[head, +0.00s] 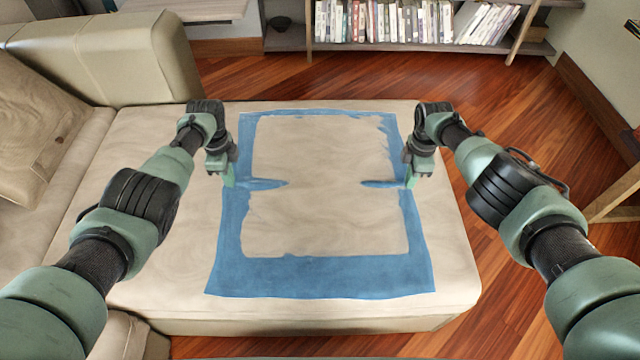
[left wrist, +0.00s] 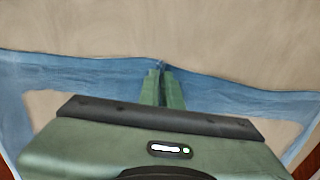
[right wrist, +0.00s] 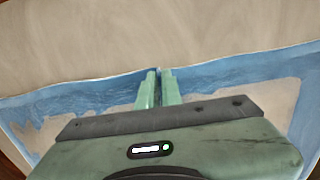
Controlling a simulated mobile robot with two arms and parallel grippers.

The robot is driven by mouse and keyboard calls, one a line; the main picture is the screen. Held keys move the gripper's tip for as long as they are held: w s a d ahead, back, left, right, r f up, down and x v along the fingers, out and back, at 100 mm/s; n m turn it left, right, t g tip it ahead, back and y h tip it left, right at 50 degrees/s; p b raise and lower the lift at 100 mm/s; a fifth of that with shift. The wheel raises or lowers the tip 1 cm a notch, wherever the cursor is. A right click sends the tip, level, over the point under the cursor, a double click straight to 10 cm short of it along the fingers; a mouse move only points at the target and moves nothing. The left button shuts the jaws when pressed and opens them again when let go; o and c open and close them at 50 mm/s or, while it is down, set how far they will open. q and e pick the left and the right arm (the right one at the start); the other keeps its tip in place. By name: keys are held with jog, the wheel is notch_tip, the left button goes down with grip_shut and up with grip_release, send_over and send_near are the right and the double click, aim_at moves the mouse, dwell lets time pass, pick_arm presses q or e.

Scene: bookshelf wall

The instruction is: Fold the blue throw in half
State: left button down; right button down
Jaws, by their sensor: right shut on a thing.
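The blue throw (head: 330,275) lies spread on the beige seat. Its blue shows as a frame around a large beige area; I cannot tell whether that is its pattern or the seat showing through. My left gripper (head: 229,181) is at its left side, midway along, fingers closed on a pinch of cloth, also in the left wrist view (left wrist: 162,75). My right gripper (head: 410,182) is shut on its right side, level with the left; the right wrist view shows the pinch between the fingertips (right wrist: 158,75). A blue crease runs inward from each gripper.
The beige seat (head: 130,255) has bare room left of the throw. The sofa's arm and backrest (head: 110,60) rise at the upper left. A bookshelf (head: 400,45) stands beyond, across the wooden floor (head: 540,130).

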pick_arm(q)
jog(key=shift+s, duration=0.1)
pick_arm(e)
jog(key=shift+s, duration=0.1)
